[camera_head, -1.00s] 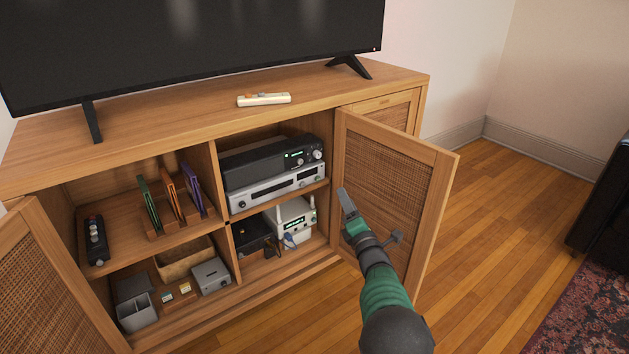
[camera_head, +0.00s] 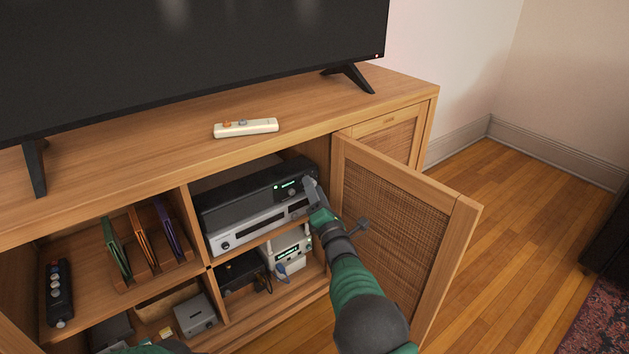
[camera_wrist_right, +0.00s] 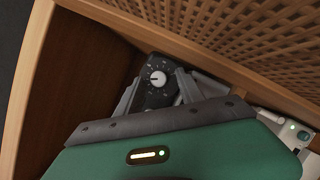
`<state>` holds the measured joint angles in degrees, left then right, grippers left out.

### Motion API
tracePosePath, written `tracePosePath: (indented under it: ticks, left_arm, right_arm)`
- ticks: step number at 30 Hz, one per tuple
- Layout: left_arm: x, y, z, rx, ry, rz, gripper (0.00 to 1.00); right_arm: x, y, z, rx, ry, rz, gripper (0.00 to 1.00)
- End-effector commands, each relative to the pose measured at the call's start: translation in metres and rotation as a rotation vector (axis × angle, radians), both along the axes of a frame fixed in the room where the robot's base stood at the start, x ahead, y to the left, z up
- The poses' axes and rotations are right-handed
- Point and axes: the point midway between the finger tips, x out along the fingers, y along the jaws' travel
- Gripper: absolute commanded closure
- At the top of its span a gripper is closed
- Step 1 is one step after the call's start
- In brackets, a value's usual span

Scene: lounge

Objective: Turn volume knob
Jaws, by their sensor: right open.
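A black amplifier (camera_head: 240,197) sits on the upper right shelf of the cabinet, with a green-lit display on its front. Its round volume knob (camera_wrist_right: 158,78), with a white pointer and dial marks, shows clearly in the wrist view. My right gripper (camera_head: 311,185) is at the right end of the amplifier's front and hides the knob in the head view. The gripper is open; in the wrist view its two fingers (camera_wrist_right: 155,90) are on either side of the knob. Whether they touch it I cannot tell. My left gripper is out of view.
The open rattan door (camera_head: 395,220) stands close to the right of my arm. A silver player (camera_head: 245,230) is under the amplifier, and a white router (camera_head: 288,250) is on the shelf below. A wooden divider (camera_head: 195,225) is to the left. A remote (camera_head: 246,128) lies on top.

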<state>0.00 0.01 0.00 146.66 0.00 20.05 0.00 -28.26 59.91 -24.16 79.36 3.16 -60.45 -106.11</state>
Motion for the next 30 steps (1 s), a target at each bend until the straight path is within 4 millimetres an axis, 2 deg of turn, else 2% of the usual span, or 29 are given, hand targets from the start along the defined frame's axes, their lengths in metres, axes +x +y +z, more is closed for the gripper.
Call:
tracePosePath:
  ticks: [6, 15, 17, 30]
  left_arm:
    - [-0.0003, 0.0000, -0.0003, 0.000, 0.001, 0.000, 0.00]
    - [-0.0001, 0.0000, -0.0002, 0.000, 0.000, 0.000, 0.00]
    - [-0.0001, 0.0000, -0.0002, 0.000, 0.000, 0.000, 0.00]
    - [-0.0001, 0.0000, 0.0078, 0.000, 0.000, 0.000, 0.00]
  right_arm:
    - [0.0002, 0.0000, -0.0006, 0.000, 0.001, -0.001, 0.55]
    - [0.0005, -0.0005, -0.0014, 0.000, 0.002, -0.001, 0.94]
    - [0.0006, -0.0005, -0.0016, 0.000, 0.002, -0.001, 1.00]
    - [0.0004, -0.0005, 0.0000, 0.033, 0.029, -0.002, 1.00]
